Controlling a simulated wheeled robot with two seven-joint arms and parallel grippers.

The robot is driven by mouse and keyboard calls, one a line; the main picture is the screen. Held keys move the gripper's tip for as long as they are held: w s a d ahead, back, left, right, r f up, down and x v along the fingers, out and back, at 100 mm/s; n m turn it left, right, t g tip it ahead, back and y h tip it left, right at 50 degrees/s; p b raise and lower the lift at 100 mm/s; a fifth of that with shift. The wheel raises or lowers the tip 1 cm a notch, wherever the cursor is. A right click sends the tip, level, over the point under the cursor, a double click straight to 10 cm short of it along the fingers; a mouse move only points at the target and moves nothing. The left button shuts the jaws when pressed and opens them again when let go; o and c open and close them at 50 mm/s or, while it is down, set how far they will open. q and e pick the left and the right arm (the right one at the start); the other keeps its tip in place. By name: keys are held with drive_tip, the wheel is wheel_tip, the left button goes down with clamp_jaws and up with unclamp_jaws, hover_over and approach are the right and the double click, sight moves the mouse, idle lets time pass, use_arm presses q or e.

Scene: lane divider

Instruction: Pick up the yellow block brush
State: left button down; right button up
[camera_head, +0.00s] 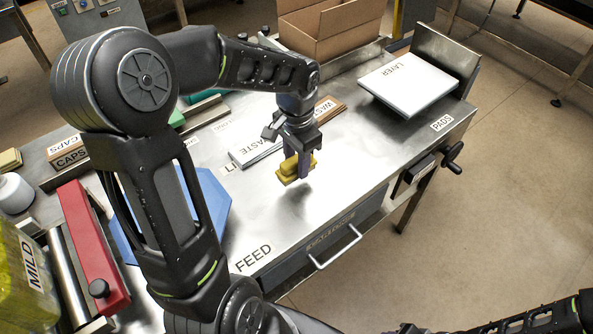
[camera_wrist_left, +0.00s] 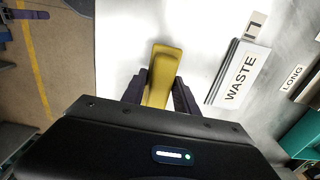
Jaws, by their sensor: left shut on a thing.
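The yellow block brush (camera_head: 290,168) is in my left gripper (camera_head: 300,167), above the metal table. The left gripper is shut on it, with a finger across its side in the head view. In the left wrist view the yellow brush (camera_wrist_left: 162,72) sits between the two dark fingers of my left gripper (camera_wrist_left: 158,95); its lower end is hidden by the gripper body. A dark shadow lies on the table below it.
A flat WASTE holder (camera_head: 255,149) lies left of the brush. A white LAYER pad stack (camera_head: 408,82) stands at the right, a cardboard box (camera_head: 330,30) at the back.

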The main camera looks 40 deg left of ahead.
sight(296, 158)
use_arm(q)
wheel_tip(296, 158, up, 6)
idle(0.6)
drive_tip(key=c, duration=1.5)
unclamp_jaws()
drive_tip(key=c, duration=0.6)
drive_tip(key=shift+c, duration=0.2)
